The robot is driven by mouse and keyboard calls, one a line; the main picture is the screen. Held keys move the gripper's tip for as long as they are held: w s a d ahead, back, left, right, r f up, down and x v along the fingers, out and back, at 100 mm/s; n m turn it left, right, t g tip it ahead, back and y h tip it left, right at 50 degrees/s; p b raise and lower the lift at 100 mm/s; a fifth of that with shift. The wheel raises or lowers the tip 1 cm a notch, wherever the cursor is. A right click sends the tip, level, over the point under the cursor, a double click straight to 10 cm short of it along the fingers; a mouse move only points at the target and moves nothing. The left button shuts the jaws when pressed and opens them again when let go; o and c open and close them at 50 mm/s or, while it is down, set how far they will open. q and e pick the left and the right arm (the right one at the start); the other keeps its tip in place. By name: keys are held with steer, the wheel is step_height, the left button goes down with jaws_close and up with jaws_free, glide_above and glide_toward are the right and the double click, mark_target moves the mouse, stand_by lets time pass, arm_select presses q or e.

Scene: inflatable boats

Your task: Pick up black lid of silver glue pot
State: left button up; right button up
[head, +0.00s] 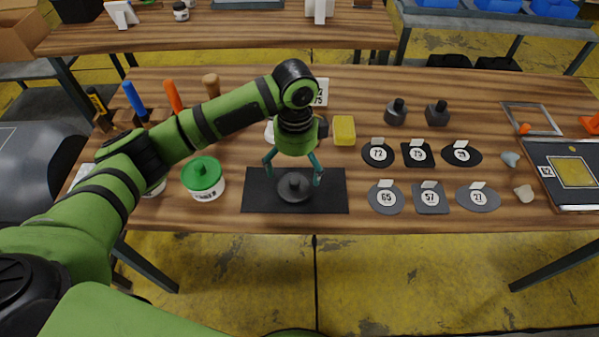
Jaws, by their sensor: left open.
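A dark round lid with a central knob (294,188) lies on a black rectangular mat (257,203) near the front of the wooden table. My left gripper (293,170) points down over the lid. Its fingers are spread, one at each side of the lid, and I cannot tell if they touch it. No silver pot can be made out; the gripper and arm hide part of the table behind. My right gripper is out of view.
A white pot with a green lid (203,178) stands left of the mat. A yellow block (344,131) sits behind it at right. Several numbered dark patches, such as the one marked 65 (386,198), lie to the right. The table's front edge is close to the mat.

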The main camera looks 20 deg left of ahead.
mark_target(295, 183)
arm_select(q)
steer(key=f, duration=0.1)
steer(key=s+f+p, duration=0.1)
steer(key=shift+f, duration=0.4)
steer(key=shift+w+f, duration=0.25)
steer(key=shift+f, duration=1)
steer(key=shift+w+f, duration=0.1)
steer(key=shift+f, duration=0.25)
steer(key=c, duration=1.2)
steer(key=shift+s, duration=0.3)
steer(key=c, duration=0.3)
steer(key=shift+c, duration=0.4)
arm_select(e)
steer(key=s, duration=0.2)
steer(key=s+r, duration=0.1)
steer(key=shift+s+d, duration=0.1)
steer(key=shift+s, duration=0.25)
